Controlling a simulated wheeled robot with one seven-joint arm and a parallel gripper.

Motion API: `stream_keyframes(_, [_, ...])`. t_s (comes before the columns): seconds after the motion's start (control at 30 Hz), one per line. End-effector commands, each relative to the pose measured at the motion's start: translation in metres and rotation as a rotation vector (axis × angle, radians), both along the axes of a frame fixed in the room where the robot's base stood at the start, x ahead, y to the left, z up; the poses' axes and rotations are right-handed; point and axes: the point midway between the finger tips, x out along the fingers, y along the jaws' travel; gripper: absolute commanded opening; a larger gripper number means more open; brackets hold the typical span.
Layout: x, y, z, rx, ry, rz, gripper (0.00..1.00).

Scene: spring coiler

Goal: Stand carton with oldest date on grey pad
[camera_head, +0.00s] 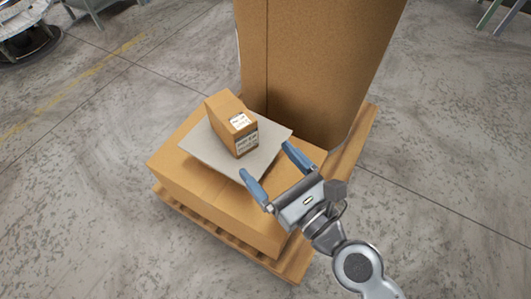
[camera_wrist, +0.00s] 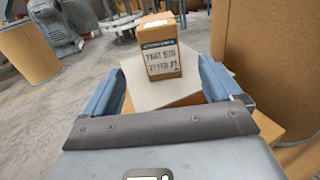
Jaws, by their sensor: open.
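A small brown carton (camera_head: 232,123) with white labels stands upright on the grey pad (camera_head: 202,149). In the wrist view the carton (camera_wrist: 161,58) shows a printed label too blurred to read surely. The grey pad (camera_wrist: 147,92) shows beneath it. My gripper (camera_head: 270,164) is open and empty, its blue fingers pointing at the carton from the near right side. The fingertips are apart from the carton, near the pad's front edge. No other dated carton is clearly visible.
The pad lies on a large cardboard box (camera_head: 225,205) on a wooden pallet (camera_head: 285,267). A tall brown cardboard stack (camera_head: 310,65) stands close behind, to the right. In the wrist view a brown drum (camera_wrist: 30,52) and grey machinery are at left. Open concrete floor surrounds the pallet.

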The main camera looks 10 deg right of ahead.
Motion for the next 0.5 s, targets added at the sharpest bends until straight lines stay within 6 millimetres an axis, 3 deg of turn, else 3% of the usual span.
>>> stream_keyframes(0.33, [-0.005,-0.004,-0.001,-0.016,-0.004,-0.004,0.92])
stream_keyframes(0.43, [-0.016,-0.018,-0.007,-0.130,-0.040,-0.031,0.92])
stream_keyframes(0.5, [-0.032,-0.037,-0.015,-0.298,-0.091,-0.065,0.92])
